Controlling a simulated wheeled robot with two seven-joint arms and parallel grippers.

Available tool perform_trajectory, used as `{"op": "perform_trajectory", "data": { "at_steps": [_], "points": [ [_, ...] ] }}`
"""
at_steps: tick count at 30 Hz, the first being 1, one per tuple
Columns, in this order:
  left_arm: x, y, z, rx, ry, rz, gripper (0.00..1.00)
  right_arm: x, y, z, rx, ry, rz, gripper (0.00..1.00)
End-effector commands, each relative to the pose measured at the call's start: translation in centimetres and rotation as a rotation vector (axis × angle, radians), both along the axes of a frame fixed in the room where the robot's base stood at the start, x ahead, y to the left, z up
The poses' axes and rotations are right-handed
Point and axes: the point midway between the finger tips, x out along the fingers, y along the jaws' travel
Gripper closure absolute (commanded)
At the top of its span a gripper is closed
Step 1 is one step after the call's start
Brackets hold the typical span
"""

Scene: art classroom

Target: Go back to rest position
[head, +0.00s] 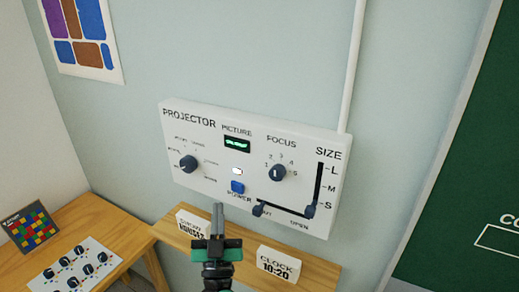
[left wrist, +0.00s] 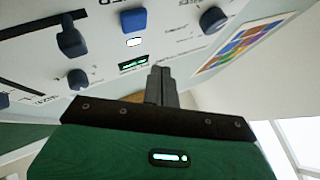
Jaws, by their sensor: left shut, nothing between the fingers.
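My left gripper (head: 217,222) is in front of the lower part of the white projector panel (head: 205,125), below its blue power button (head: 237,187). Its fingers are together with nothing between them. In the left wrist view the shut fingers (left wrist: 162,85) show near the panel, which is seen at a steep tilt. I cannot tell whether the fingertips touch the panel. A small light above the button is lit, and the picture display (head: 237,144) glows green. The size slider (head: 310,210) is near S. My right gripper is not in view.
Below the panel a wooden shelf (head: 315,267) holds a white clock sign (head: 277,265) and another white sign (head: 192,225). At the left a wooden table (head: 75,218) holds a knob board (head: 78,272) and a colored grid (head: 30,227). A green board (head: 470,170) is at right.

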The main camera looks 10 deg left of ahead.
Motion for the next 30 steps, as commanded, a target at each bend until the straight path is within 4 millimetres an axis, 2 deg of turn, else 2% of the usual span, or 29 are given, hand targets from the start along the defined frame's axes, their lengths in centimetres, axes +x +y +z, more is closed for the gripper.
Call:
{"op": "perform_trajectory", "data": {
  "at_steps": [4, 7, 14, 18, 22, 27, 30],
  "points": [
    [-0.2, -0.7, -0.9, 0.034, 0.053, -0.068, 1.00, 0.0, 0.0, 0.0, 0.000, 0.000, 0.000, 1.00],
    [-0.7, -1.8, -2.4, 0.080, 0.146, -0.166, 1.00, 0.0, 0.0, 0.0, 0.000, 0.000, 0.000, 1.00],
    [-3.2, -3.9, -8.3, 0.169, 0.477, -0.390, 1.00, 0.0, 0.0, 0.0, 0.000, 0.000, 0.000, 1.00],
    [-5.9, -3.9, -12.5, 0.195, 0.719, -0.472, 1.00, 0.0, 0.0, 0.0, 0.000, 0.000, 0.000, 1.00],
    [-9.1, -3.1, -16.3, 0.195, 0.960, -0.507, 1.00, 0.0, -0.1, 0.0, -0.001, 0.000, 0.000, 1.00],
    [-14.5, -0.6, -20.7, 0.167, 1.289, -0.483, 1.00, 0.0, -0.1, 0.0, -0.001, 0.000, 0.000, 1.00],
    [-17.6, 1.0, -22.4, 0.139, 1.455, -0.441, 1.00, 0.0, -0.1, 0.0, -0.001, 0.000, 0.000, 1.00]
  ]
}}
